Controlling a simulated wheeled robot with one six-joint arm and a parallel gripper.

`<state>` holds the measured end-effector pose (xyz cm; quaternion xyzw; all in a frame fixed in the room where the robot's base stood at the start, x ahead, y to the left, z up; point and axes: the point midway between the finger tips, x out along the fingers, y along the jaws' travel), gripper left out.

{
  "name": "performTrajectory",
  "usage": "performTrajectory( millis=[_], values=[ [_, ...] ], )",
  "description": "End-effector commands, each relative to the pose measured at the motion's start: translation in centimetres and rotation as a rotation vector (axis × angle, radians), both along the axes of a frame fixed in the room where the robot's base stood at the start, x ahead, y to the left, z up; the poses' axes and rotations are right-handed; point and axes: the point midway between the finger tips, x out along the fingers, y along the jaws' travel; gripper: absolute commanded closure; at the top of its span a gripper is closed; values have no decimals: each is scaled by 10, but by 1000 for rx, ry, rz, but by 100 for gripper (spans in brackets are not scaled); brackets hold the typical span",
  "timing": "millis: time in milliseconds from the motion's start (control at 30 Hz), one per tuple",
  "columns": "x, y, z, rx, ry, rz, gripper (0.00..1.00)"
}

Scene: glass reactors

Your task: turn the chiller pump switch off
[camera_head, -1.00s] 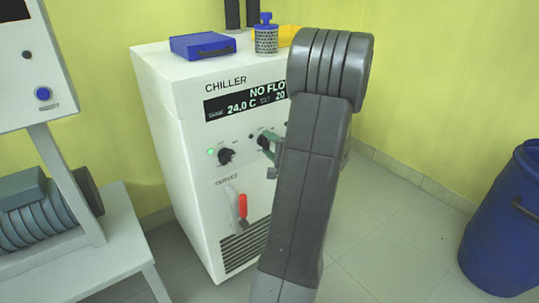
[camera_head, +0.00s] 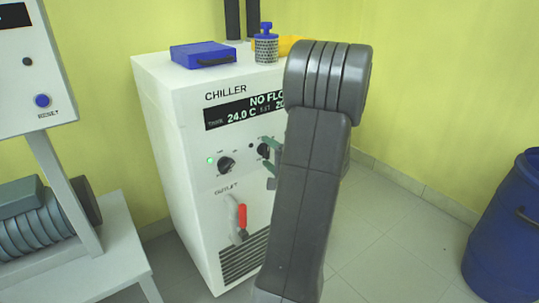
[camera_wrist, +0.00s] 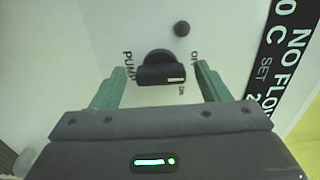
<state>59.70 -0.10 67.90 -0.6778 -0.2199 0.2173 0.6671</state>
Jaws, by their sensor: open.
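The chiller (camera_head: 180,150) is a white cabinet with a dark display reading "NO FLO…" and 24.0 C. Its pump switch (camera_wrist: 158,66) is a black rotary knob marked PUMP in the wrist view. The knob's pale mark is at its right end, beside a small label too small to read surely. The round indicator (camera_wrist: 181,29) near it is dark. My gripper (camera_wrist: 160,85) is open, with one green finger on each side of the knob and gaps between. In the head view the knob (camera_head: 263,151) is partly hidden by my arm and gripper (camera_head: 269,162).
A second knob (camera_head: 226,165) with a lit green lamp (camera_head: 210,160) is left of the pump knob. A red-handled outlet valve (camera_head: 242,217) is below. A blue case (camera_head: 203,53) and a blue-capped bottle (camera_head: 266,45) stand on top. A blue barrel (camera_head: 505,230) is at right.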

Motion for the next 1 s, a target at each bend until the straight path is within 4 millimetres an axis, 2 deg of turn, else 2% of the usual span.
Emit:
performTrajectory(
  millis=[167, 267, 700, 1000],
  values=[
    [-3, -3, 1, 0, 0, -2, 31],
    [-12, -10, 1, 1, 1, -4, 31],
    [-84, -63, 2, 1, 1, -5, 31],
    [-109, -80, 0, 1, 1, -2, 31]
  ],
)
